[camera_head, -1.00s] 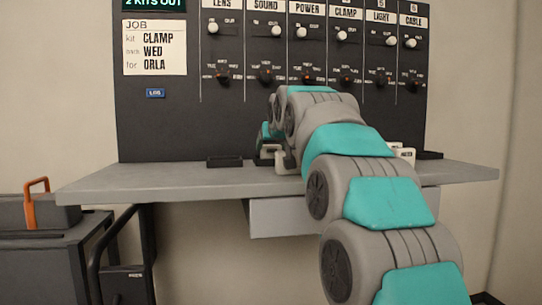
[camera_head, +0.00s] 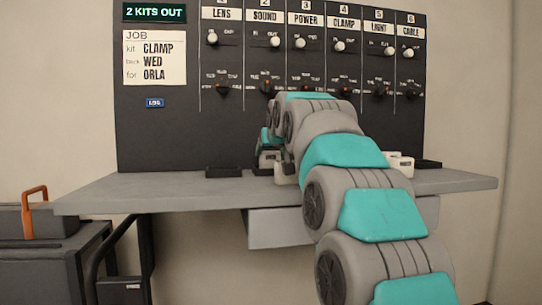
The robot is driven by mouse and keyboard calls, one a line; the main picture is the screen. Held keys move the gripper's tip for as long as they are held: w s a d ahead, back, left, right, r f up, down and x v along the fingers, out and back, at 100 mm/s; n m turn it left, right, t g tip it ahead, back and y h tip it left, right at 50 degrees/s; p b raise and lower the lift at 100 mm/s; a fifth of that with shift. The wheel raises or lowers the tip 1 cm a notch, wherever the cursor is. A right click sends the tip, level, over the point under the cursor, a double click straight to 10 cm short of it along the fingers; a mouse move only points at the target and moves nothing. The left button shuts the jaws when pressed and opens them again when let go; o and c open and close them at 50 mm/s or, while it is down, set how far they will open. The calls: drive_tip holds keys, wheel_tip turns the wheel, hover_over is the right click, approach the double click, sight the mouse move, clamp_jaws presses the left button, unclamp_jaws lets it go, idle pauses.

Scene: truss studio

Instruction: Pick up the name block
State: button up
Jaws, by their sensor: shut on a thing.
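My gripper (camera_head: 269,157) is low over the worktop, left of the arm's end, and partly hidden by my own wrist. It is shut on a small pale block, the name block (camera_head: 284,174), of which only a part shows beside the fingers. Any lettering on it cannot be read from here. I cannot tell whether the block touches the worktop or is just above it. More pale blocks (camera_head: 401,162) stand on the worktop to the right, partly behind my arm.
The grey worktop (camera_head: 130,193) has free room at the left. A black tray (camera_head: 224,172) lies left of my gripper. Behind stands a dark panel (camera_head: 160,135) with switches, knobs and a job card (camera_head: 155,57). A drawer (camera_head: 278,230) hangs below; a dark cabinet (camera_head: 50,270) stands lower left.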

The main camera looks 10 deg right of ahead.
sight(271, 152)
drive_tip(key=shift+r+p, duration=0.65)
drive_tip(key=shift+r, duration=2.5)
wheel_tip(271, 152, up, 2)
drive_tip(key=shift+r+p, duration=0.25)
drive_tip(key=shift+p, duration=0.8)
drive_tip(key=shift+s+r, duration=0.1)
drive_tip(key=shift+r, duration=0.05)
